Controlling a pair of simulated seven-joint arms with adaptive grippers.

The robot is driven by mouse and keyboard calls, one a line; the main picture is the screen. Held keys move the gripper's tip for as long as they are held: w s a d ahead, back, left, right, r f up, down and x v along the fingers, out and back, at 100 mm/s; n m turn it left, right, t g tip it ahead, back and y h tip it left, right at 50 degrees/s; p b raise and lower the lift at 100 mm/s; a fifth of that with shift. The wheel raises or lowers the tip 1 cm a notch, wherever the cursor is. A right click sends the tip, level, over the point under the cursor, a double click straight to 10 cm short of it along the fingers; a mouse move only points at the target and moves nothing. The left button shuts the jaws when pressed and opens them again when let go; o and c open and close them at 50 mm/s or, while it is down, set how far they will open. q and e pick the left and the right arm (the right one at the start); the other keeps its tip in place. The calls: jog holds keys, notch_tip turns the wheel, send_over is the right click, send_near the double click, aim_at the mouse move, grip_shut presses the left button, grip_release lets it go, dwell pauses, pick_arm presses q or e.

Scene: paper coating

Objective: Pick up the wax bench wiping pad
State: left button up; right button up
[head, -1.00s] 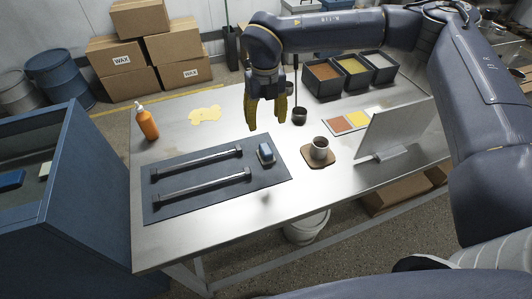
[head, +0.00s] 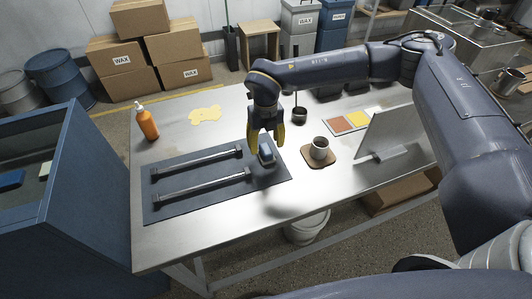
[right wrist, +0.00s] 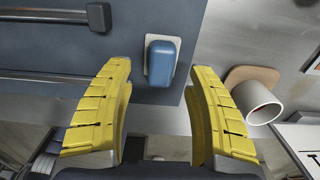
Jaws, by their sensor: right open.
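The wax bench wiping pad, a blue block on a pale base (head: 266,152), lies on the right part of the dark mat (head: 163,213). It also shows in the right wrist view (right wrist: 162,62), ahead of and between the fingertips. My right gripper (head: 267,141) is open, with its yellow fingers close to the pad in the head view. In the right wrist view my right gripper (right wrist: 163,78) has one finger on each side and nothing between them. I cannot tell whether the fingers touch the pad. My left gripper is not in view.
Two metal bars (head: 200,185) are fixed on the mat left of the pad. A cup (head: 319,148) stands on a brown coaster (head: 318,161) to the right. An orange bottle (head: 147,122) and a yellow wax patch (head: 205,114) are at the back left. The table front is clear.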

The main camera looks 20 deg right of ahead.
aim_at(266, 148)
jog(key=shift+d+f, duration=0.1)
jog(key=shift+f, duration=1.9)
grip_shut()
